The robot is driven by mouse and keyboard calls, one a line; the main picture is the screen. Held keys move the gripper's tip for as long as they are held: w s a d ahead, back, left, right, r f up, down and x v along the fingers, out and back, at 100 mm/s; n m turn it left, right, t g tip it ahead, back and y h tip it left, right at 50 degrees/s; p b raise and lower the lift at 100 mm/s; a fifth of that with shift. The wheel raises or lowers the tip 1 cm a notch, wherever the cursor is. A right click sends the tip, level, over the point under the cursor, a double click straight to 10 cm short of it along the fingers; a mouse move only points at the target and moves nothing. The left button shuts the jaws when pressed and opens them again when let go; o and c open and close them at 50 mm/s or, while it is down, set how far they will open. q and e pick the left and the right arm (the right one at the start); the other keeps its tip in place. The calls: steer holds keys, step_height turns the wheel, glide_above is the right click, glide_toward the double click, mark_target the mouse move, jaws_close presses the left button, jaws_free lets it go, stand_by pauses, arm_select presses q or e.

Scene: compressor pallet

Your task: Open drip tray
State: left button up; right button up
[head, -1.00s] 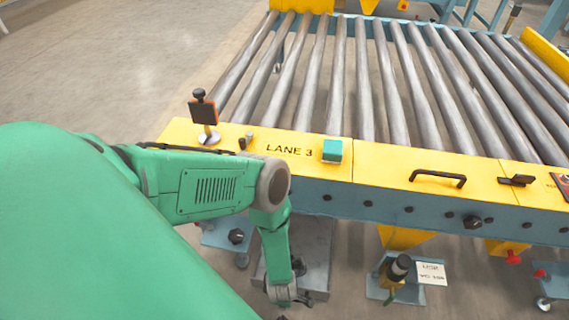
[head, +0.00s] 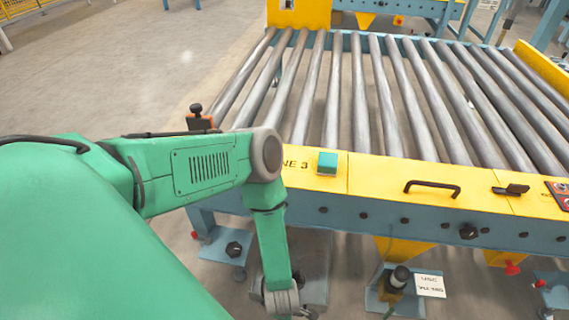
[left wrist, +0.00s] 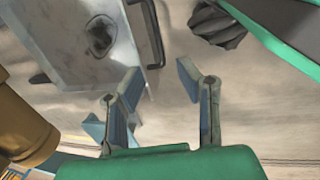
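A grey metal box (head: 316,288), which looks like the drip tray, sits low under the conveyor's front beam in the head view, partly hidden by my left arm. In the left wrist view a grey metal face (left wrist: 75,45) with a dark round patch fills the upper left, with a black bar handle (left wrist: 153,35) at its right edge. My left gripper (left wrist: 160,76) is open and empty. Its fingers point toward the handle, which shows beyond the left finger, apart from it. In the head view the fingertips are not clear. My right gripper is not in view.
The yellow LANE 3 beam (head: 385,182) of the roller conveyor crosses above the box, with a black handle (head: 432,188) on top. A black-topped fixture (head: 395,280) with a tag stands right of the box. A dark ribbed object (left wrist: 217,25) is right of the handle.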

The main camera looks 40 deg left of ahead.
arm_select(q)
steer(key=f+b, duration=0.2)
steer(key=f, duration=0.2)
steer(key=w+a+f+b, duration=0.1)
steer(key=f+b, duration=0.1)
steer(key=f, duration=0.2)
steer(key=w+f+b, duration=0.1)
steer(key=f+b, duration=0.2)
steer(key=f, duration=0.1)
steer(key=shift+w+a+f, duration=0.15)
steer(key=shift+a+f, duration=0.05)
steer(key=shift+a, duration=0.05)
steer(key=shift+a+f, duration=0.15)
steer(key=shift+a, duration=0.05)
steer(key=shift+d, duration=0.1)
steer(key=c, duration=0.6)
jaws_close()
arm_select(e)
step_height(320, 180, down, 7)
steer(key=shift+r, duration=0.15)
